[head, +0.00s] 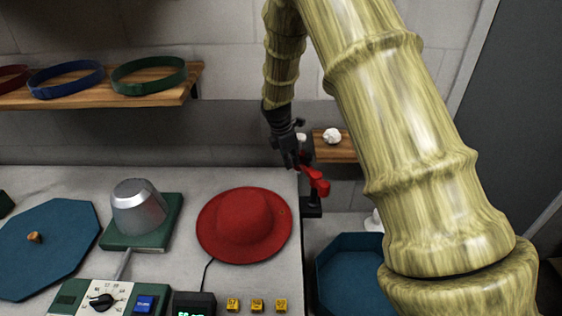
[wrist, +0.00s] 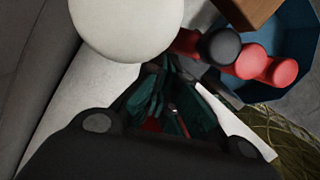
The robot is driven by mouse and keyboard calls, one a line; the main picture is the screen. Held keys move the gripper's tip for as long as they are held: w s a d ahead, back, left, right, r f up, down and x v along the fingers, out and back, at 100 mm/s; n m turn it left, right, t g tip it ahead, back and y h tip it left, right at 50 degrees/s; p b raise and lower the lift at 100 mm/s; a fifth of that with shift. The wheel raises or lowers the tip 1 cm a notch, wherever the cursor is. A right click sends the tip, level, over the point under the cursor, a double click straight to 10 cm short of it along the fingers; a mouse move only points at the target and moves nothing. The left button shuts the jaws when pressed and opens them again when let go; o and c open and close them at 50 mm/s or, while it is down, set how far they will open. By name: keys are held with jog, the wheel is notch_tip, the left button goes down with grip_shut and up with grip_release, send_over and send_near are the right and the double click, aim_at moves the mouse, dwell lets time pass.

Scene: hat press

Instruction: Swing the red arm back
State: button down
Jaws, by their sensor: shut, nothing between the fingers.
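The red arm (head: 318,182) sits on a dark post (head: 312,208) at the right edge of the grey worktop, beside the red hat. In the wrist view the red arm (wrist: 252,62) runs from top centre to the right, with a round black part (wrist: 218,46) on it. My gripper (head: 293,163) points down right at the red arm's far end in the head view; whether it touches cannot be told. Its dark fingers (wrist: 172,105) are shut and empty in the wrist view, just below and left of the red arm.
A red hat (head: 244,224) lies left of the post. A metal block (head: 138,207) on a green base and a control panel (head: 105,300) stand further left. A blue tray (head: 350,272) is at lower right. A small wooden shelf (head: 335,150) is behind. A pale round thing (wrist: 125,25) shows close to my fingers.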

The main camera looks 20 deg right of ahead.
jog(key=shift+a, duration=0.1)
jog(key=a+r+b, duration=0.2)
jog(key=a+r, duration=0.4)
jog(key=r, duration=0.3)
jog(key=shift+r, duration=0.35)
dwell(0.3)
jog(key=shift+a+f, duration=0.1)
